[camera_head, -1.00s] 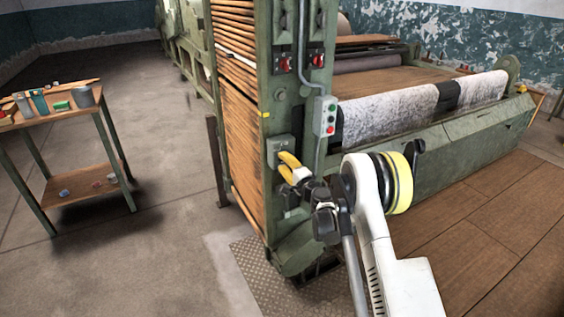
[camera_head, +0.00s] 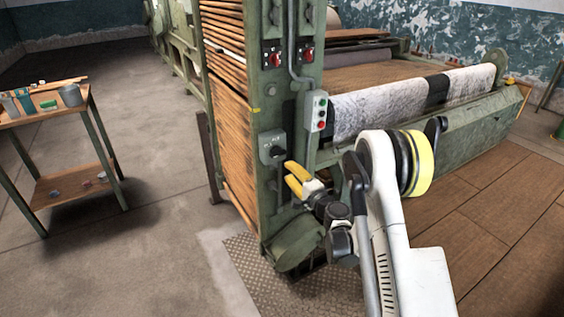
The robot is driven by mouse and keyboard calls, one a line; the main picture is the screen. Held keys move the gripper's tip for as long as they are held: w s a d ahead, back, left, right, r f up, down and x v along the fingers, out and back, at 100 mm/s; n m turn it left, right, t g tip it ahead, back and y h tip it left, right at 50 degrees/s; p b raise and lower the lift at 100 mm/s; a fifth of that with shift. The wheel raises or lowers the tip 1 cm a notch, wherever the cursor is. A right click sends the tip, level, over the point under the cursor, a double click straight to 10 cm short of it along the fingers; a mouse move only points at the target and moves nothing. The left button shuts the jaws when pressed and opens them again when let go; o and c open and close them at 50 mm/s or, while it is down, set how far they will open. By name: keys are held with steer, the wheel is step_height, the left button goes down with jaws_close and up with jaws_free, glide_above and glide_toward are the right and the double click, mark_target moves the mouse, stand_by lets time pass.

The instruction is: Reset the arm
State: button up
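My gripper (camera_head: 288,173), with two yellow fingers, is in front of the green machine post (camera_head: 284,105). Its fingers point left, with a gap between them, and nothing shows held in them. It is just right of and below a grey switch box (camera_head: 272,147) with a dark knob on the post. In the picture the fingers look apart from the box, though the depth between them is hard to tell. My white arm reaches up from the bottom right and hides part of the machine's lower front.
A grey button box (camera_head: 318,111) hangs above the gripper, with red switches (camera_head: 273,58) higher on the post. The machine (camera_head: 465,140) with its pale fabric roll fills the right. A two-shelf table (camera_head: 75,185) stands left. Floor between table and machine is clear.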

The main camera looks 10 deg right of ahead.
steer(key=s+a+r+n+g, duration=0.3)
steer(key=s+a+r+n, duration=0.15)
steer(key=r, duration=0.45)
steer(key=s+a+r+n+g, duration=0.3)
steer(key=s+r+n, duration=0.3)
steer(key=s, duration=0.5)
steer(key=s+d+f+n+g+h, duration=0.1)
steer(key=s+d+n+g+h, duration=0.1)
steer(key=s, duration=1.1)
steer(key=s+d+f+n+g+h, duration=0.1)
steer(key=s+d+g+h, duration=0.1)
steer(key=s, duration=1.1)
steer(key=shift+s+d+f+n+h, duration=0.2)
steer(key=shift+s+d+n+h, duration=0.15)
steer(key=shift+d+h, duration=0.6)
